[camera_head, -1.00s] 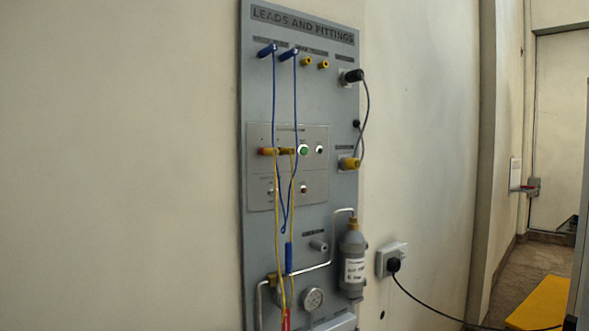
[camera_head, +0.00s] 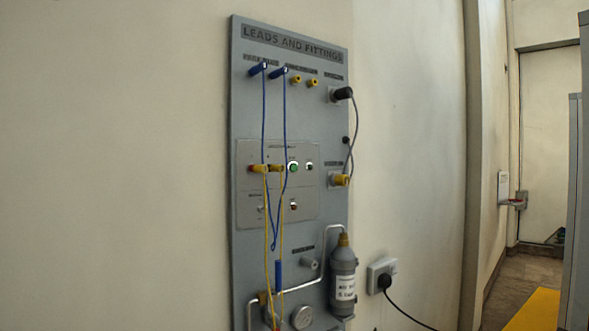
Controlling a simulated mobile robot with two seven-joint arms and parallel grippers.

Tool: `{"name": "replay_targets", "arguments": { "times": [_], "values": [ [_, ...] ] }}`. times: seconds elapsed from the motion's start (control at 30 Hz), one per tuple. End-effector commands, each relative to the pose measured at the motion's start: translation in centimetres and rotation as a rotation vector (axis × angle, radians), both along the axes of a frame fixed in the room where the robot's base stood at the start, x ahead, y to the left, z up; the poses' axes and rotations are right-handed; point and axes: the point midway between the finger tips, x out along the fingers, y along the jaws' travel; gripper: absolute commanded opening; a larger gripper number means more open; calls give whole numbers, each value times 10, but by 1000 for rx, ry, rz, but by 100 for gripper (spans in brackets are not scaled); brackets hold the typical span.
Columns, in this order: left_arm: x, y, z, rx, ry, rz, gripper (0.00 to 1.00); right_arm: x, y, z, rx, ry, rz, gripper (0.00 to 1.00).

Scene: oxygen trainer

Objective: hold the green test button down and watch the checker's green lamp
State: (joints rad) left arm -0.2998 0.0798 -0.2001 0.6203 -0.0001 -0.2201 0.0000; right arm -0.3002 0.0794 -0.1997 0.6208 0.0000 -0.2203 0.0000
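The green test button (camera_head: 293,167) is a round green button with a pale ring on the checker panel (camera_head: 247,205), in the middle of the grey board. A small round fitting (camera_head: 309,166) sits just right of it; I cannot tell if it is the lamp. A small reddish spot (camera_head: 293,206) shows on the lower part of the panel. Yellow plugs (camera_head: 259,168) are in the panel left of the button, with yellow leads hanging down. Neither gripper is in view, and nothing touches the button.
Blue plugs (camera_head: 258,69) with blue leads hang in front of the panel. A grey bottle (camera_head: 343,280) and bent metal pipe are at the lower right of the board. A wall socket (camera_head: 378,272) with a black cable is further right. The wall left is bare.

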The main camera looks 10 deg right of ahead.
Motion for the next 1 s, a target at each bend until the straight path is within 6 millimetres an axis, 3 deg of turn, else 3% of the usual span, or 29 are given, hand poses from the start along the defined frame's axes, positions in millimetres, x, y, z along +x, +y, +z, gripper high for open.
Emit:
{"name": "replay_targets", "arguments": {
  "times": [0.27,0.73,1.0],
  "values": [
    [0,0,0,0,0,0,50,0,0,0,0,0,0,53],
    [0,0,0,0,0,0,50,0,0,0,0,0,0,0],
    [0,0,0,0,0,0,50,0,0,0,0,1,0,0]
  ]
}}
